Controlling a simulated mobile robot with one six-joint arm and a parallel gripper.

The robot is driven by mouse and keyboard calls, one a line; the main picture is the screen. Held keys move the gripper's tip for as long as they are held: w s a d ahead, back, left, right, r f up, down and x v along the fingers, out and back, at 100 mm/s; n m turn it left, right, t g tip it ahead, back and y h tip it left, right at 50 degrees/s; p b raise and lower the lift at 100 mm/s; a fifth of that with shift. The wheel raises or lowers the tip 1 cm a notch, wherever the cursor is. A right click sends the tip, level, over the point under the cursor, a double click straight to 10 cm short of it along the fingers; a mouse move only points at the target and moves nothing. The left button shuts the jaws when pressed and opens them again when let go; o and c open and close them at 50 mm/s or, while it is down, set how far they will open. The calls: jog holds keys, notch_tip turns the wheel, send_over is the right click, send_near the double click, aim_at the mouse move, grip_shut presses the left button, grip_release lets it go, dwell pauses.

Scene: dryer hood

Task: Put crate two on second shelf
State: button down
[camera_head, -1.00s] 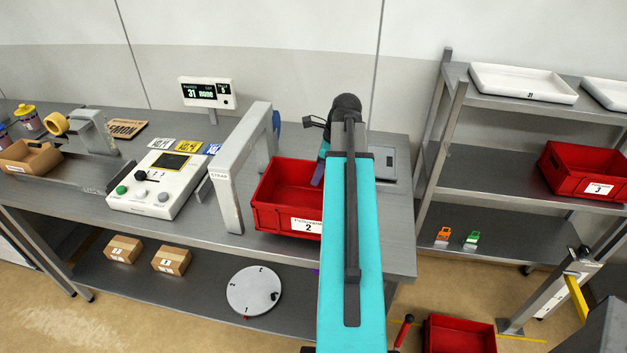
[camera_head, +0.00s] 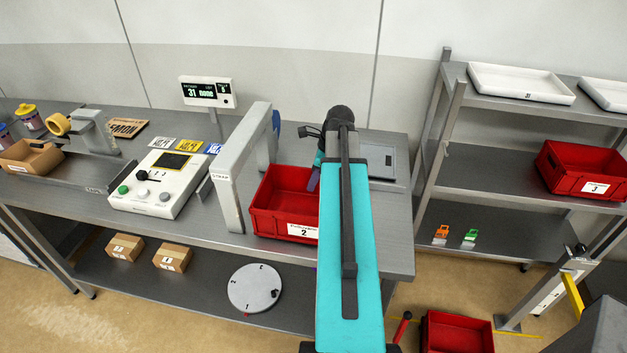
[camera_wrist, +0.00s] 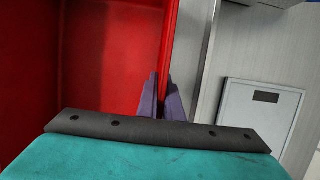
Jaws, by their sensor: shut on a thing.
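Crate two is a red open crate (camera_head: 284,205) with a white label reading 2, on the workbench beside the grey strap arch. It also fills the left of the wrist view (camera_wrist: 95,60). My gripper (camera_wrist: 161,98) is shut on the crate's right wall, with one purple finger on each side of the rim. In the head view my teal arm covers the crate's right end. The second shelf (camera_head: 480,176) is on the rack at right, with red crate three (camera_head: 585,170) at its right and bare space at its left.
White trays (camera_head: 520,82) stand on the top shelf. The lower shelf holds small orange (camera_head: 441,232) and green (camera_head: 470,236) items. Another red crate (camera_head: 457,333) is on the floor. The strap arch (camera_head: 228,190) stands close left of crate two.

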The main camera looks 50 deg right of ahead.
jog(key=shift+f, duration=0.25)
jog(key=c, duration=1.9)
grip_release()
jog(key=shift+r, duration=0.2)
jog(key=shift+b+v, duration=1.35)
jog(key=shift+v, duration=4.55)
jog(key=shift+o, duration=0.3)
jog(key=shift+s, duration=0.1)
